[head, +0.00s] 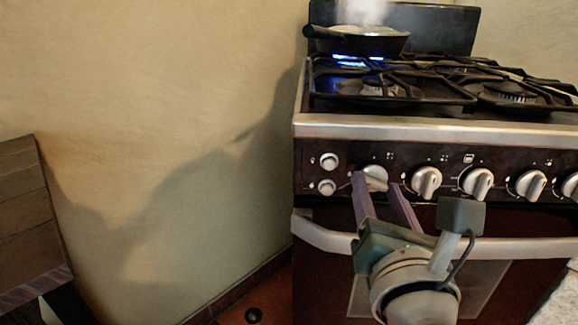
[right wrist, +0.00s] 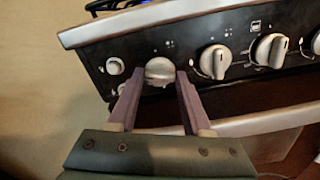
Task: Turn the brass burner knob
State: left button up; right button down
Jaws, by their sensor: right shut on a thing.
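The gripped burner knob (head: 375,172) is the leftmost large knob on the stove's black front panel. It looks pale metallic rather than clearly brass. My right gripper (head: 375,184) reaches up from below, its two purple-grey fingers on either side of this knob. In the right wrist view the knob (right wrist: 160,68) sits between the fingertips (right wrist: 160,80), which are shut on its lower part. The fingers partly cover its lower edge, and its pointer direction is hard to tell. My left gripper is not in view.
More silver knobs (head: 427,182) line the panel to the right; two small buttons (head: 328,160) are at left. The oven handle (head: 500,249) runs below. A steaming pan (head: 357,42) stands over a blue flame (head: 357,60). A wooden piece (head: 30,220) stands at far left.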

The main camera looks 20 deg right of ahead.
jog(key=m+b, duration=0.1)
jog(key=m, duration=0.1)
jog(key=m+b, duration=0.1)
jog(key=shift+f+m, duration=0.2)
jog(key=shift+m, duration=0.2)
jog(key=m+b, duration=0.2)
jog(key=m, duration=0.1)
jog(key=shift+m, duration=0.3)
jog(key=m+b, duration=0.2)
jog(key=m, duration=0.2)
jog(key=shift+b, duration=0.4)
jog(key=shift+m+b, duration=0.75)
jog(key=shift+m, duration=0.75)
jog(key=shift+r, duration=0.1)
jog(key=shift+c, duration=1.6)
grip_release()
jog(key=shift+s, duration=0.1)
